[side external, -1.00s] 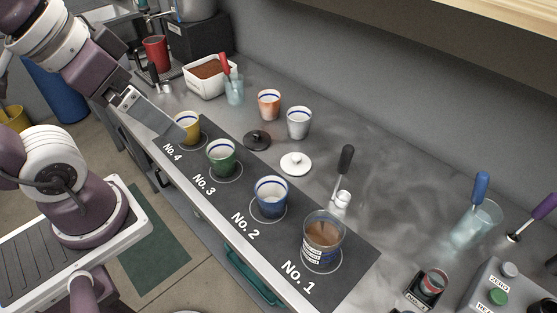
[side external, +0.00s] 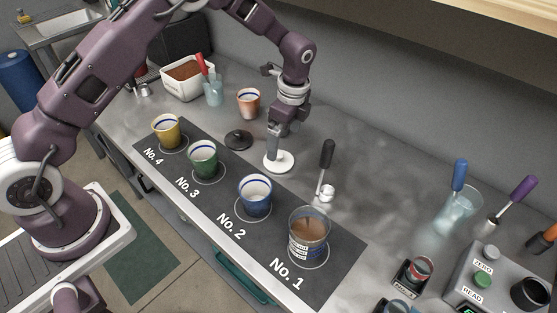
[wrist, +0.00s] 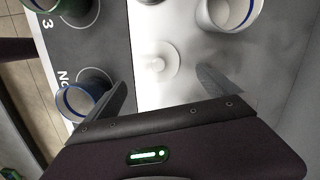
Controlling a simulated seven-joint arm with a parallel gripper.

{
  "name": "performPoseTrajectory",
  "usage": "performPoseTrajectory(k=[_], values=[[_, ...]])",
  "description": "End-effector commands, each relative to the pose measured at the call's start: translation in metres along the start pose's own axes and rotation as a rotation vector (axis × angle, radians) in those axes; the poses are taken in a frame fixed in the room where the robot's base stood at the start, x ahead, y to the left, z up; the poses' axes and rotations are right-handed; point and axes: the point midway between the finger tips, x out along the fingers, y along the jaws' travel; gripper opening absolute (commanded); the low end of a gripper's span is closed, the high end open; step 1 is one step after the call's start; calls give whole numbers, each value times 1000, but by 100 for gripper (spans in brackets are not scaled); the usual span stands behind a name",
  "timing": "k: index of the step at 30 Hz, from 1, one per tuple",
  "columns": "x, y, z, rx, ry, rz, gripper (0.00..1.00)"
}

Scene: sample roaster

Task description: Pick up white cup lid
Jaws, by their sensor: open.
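The white cup lid (side external: 279,162) lies flat on the metal counter, just behind the dark mat. In the wrist view the white cup lid (wrist: 156,62) shows as a pale disc with a round knob, ahead of and between the two fingers. I cannot tell whether a finger touches the lid.
A black lid (side external: 238,140) lies left of the white lid. Blue (side external: 255,196), green (side external: 203,160) and yellow cups (side external: 166,131) stand on the mat (side external: 335,263) with a filled glass (side external: 309,238).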

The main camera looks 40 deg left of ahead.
Motion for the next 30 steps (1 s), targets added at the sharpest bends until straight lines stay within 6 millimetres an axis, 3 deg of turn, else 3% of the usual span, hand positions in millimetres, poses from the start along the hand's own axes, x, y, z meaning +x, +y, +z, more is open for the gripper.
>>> performPoseTrajectory(k=[12,20,30], values=[[66,2,9,5,-2,4,100],[71,1,9,4,-1,2,100],[71,1,9,3,-1,2,36]])
